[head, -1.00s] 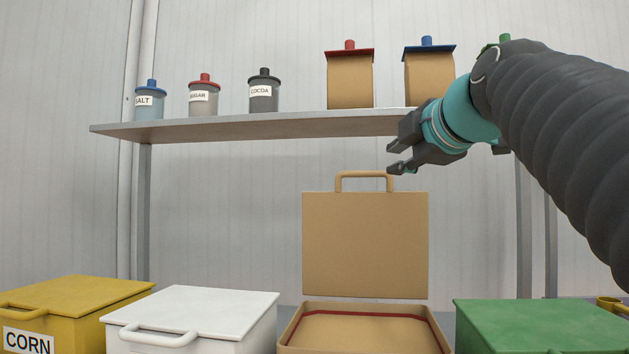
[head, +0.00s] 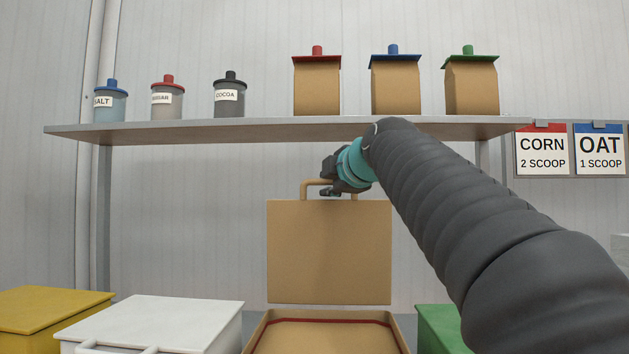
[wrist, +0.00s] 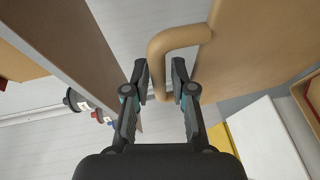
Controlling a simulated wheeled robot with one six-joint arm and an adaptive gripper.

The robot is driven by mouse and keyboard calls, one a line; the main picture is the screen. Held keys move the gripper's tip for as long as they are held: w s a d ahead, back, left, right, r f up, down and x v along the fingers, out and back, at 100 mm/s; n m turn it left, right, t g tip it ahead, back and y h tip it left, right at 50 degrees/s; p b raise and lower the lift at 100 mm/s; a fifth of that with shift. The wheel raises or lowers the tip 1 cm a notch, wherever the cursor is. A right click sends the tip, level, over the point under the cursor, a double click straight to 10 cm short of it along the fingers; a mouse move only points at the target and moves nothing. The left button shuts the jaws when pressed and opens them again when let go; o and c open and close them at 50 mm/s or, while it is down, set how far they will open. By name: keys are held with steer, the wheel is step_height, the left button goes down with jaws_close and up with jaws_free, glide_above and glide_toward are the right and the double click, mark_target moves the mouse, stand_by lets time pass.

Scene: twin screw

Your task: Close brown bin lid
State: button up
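The brown bin (head: 268,338) stands open at the bottom centre of the head view, with a dark red line around its inside rim. Its lid (head: 329,253) is raised upright behind it. The lid's loop handle (head: 309,185) sticks up from the lid's top edge. My gripper (head: 330,191) is at the handle, covering its right part.
A shelf (head: 200,131) runs above the lid, close over my gripper, holding jars and brown paper-like containers. A white bin (head: 155,318) and a yellow bin (head: 50,305) stand left of the brown bin, a green bin (head: 435,325) right. Recipe cards (head: 541,152) hang at right.

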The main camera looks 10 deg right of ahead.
steer(key=shift+w, duration=0.15)
jaws_close()
steer(key=shift+f, duration=0.15)
